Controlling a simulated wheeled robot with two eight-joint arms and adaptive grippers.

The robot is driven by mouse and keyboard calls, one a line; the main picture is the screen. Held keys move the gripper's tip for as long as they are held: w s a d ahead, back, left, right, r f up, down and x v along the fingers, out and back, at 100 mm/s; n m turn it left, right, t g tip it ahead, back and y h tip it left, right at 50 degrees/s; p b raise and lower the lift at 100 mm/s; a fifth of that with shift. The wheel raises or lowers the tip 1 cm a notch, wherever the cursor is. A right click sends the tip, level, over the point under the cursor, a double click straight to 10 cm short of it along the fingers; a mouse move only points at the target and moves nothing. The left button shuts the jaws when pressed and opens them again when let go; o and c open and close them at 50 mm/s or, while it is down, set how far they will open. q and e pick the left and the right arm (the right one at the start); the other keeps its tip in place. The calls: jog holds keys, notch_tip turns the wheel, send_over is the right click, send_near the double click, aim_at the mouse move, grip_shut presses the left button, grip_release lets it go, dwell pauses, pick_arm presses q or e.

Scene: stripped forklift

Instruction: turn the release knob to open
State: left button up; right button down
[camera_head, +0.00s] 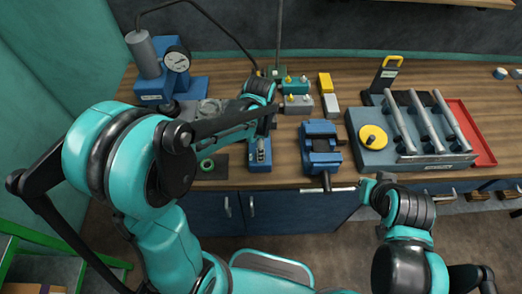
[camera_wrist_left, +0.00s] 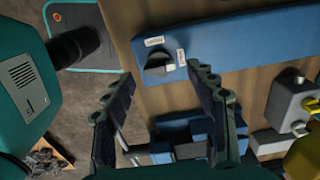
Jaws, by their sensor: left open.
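The release knob (camera_wrist_left: 158,63) is a dark knob on the near end of a long blue block (camera_wrist_left: 235,42), with two small white labels beside it. The blue block (camera_head: 259,165) also shows in the head view at the table's front edge, where my left arm partly covers it. My left gripper (camera_wrist_left: 160,74) is open and empty; its fingertips lie on either side of the knob in the wrist picture. Whether they touch it I cannot tell. In the head view my left gripper (camera_head: 262,124) is over the block. My right gripper (camera_head: 371,189) is near the table's front edge, its jaws unclear.
A blue vise (camera_head: 321,150) stands just right of the block. Grey and yellow boxes (camera_head: 326,84) stand behind. A grey fixture with rods (camera_head: 410,135) and a red tray (camera_head: 470,130) are at right. A blue press with a gauge (camera_head: 176,60) is at back left.

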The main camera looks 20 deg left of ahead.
pick_arm(q)
jog(key=shift+f, duration=1)
jog(key=c, duration=1.2)
jog(key=shift+o, duration=0.2)
